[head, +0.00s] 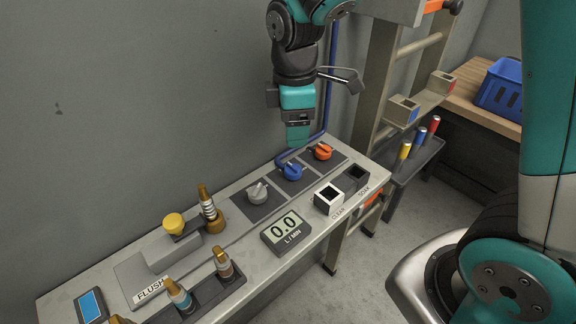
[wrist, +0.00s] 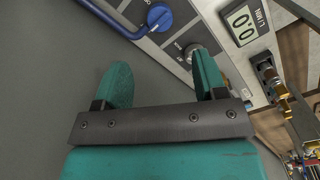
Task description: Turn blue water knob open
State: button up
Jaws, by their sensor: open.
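The blue water knob (head: 291,171) sits on a dark square panel on the bench, between a grey knob (head: 258,193) and an orange knob (head: 321,151). In the wrist view the blue knob (wrist: 159,17) is at the top, ahead of and between the finger directions, with the grey knob (wrist: 193,52) near the right finger. My gripper (head: 298,136) hangs above and behind the blue knob, apart from it. In the wrist view my gripper (wrist: 160,80) has its two teal fingers spread with nothing between them. The flow display (head: 286,232) reads 0.0.
A blue pipe (head: 327,85) runs down the wall to the knobs. A yellow-topped FLUSH lever (head: 174,223) and brass nozzles (head: 222,262) are at left. The grey wall is close behind.

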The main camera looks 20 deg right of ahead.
aim_at(294, 167)
notch_tip(294, 167, down, 11)
jog(key=shift+s+r, duration=0.1)
dwell(0.3)
